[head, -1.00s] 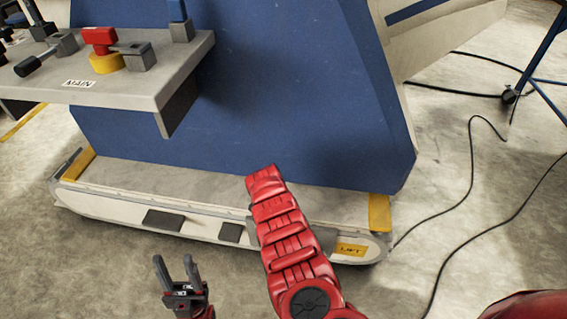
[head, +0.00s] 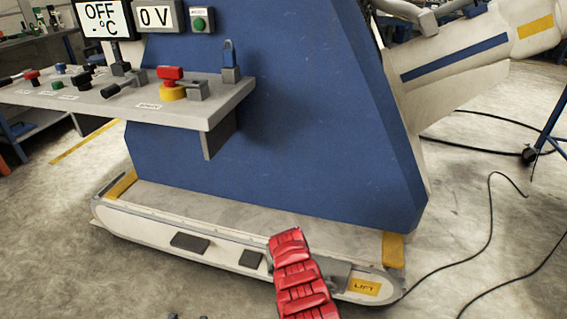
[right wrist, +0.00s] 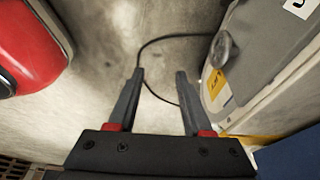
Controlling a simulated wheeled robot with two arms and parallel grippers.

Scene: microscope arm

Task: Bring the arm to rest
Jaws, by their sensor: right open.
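A white slanted arm (head: 455,58) with a blue stripe and a yellow band (head: 535,27) rises to the upper right from the blue machine body (head: 300,130). A yellow LIFT label (head: 364,287) marks the right end of the pale base (head: 215,228). In the right wrist view, the label (right wrist: 215,85) is right of my gripper, near a grey rounded knob (right wrist: 222,48). My right gripper (right wrist: 160,75) is open and empty over the floor. My red right arm covers part of the base in the head view. Only the tips of my left gripper (head: 189,316) show, apart, at the bottom edge.
A grey control shelf (head: 140,112) with levers and a red knob (head: 170,74) on a yellow collar juts out left. Screens read OFF -°C (head: 101,18) and 0 V (head: 155,17). Black cables (head: 490,215) cross the floor at right, near a blue stand (head: 550,125).

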